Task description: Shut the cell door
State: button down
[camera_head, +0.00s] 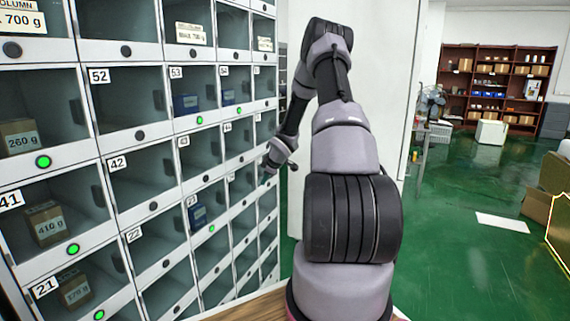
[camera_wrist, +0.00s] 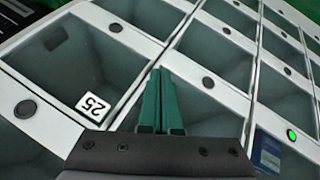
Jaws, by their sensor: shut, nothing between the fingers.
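The cell cabinet (camera_head: 108,147) stands at the left in the head view, a grid of white-framed cells with dark glassy fronts. My gripper (camera_head: 270,168) is close to its right-hand columns, small and partly hidden in this view. In the wrist view my gripper (camera_wrist: 160,74) shows two green fingers pressed together, with nothing between them. They lie in front of the cell fronts, beside the label 25 (camera_wrist: 92,106). I cannot tell whether they touch a front. No door is clearly seen swung out, so I cannot tell which cell door is open.
Boxes sit in several cells, such as a brown box (camera_head: 46,224) and a blue box (camera_head: 198,215). Some cells have green lights (camera_head: 73,248), others dark round knobs. A white wall (camera_head: 385,90) stands behind my arm. Green floor (camera_head: 450,230) is open at the right.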

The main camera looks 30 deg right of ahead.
jog(key=s+d+r, duration=0.2)
jog(key=d+r, duration=0.4)
jog(key=r, duration=0.2)
dwell(0.4)
jog(key=s+a+r+m+g+h, duration=0.15)
jog(key=s+a+r+m, duration=0.25)
jog(key=s+a+r, duration=0.6)
jog(key=s+a+r+m+g+h, duration=0.1)
jog(key=s+a+r+m+h, duration=0.15)
jog(key=s+a+r, duration=0.6)
jog(key=s+a+r+m+t+y, duration=0.1)
jog(key=s+a+r+m, duration=0.3)
jog(key=s, duration=0.6)
jog(key=s+a+r+m+t+y, duration=0.1)
jog(key=s+a+r+m+y, duration=0.3)
jog(key=s, duration=0.7)
notch_tip(320, 180, up, 2)
jog(key=shift+a+r, duration=0.2)
jog(key=shift+a, duration=0.35)
